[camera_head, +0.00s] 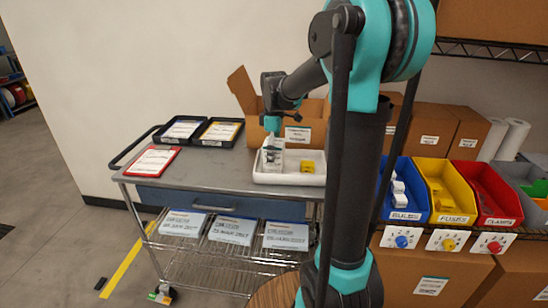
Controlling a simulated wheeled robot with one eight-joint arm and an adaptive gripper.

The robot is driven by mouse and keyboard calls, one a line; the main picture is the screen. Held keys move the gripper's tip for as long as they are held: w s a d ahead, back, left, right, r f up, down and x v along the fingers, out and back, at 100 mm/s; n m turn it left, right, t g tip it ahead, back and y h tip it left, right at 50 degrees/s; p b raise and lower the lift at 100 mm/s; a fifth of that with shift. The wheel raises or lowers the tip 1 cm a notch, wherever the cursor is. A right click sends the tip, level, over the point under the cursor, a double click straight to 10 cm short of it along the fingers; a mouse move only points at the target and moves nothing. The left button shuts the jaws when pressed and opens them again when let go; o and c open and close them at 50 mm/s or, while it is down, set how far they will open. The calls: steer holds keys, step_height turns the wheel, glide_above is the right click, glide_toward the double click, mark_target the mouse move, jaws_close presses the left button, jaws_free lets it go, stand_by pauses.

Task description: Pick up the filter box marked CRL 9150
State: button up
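A white tray (262,179) sits on the right part of the grey cart top. A small pale box-like item (272,162) stands at its left end, and a small yellow item (307,166) lies to its right. No marking CRL 9150 is legible on either one. My gripper (272,146) points down over the left end of the tray, right at the top of the pale item. The fingers are too small and blend with the item, so I cannot tell whether they touch or hold it.
A red clipboard (152,160) and black trays (181,131) lie on the cart's left. An open cardboard box (314,112) stands behind the white tray. Blue, yellow and red bins (444,187) stand at the right. The cart's middle (215,166) is clear.

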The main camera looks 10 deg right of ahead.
steer(key=shift+f, duration=0.45)
steer(key=c, duration=1.6)
steer(key=shift+c, duration=0.2)
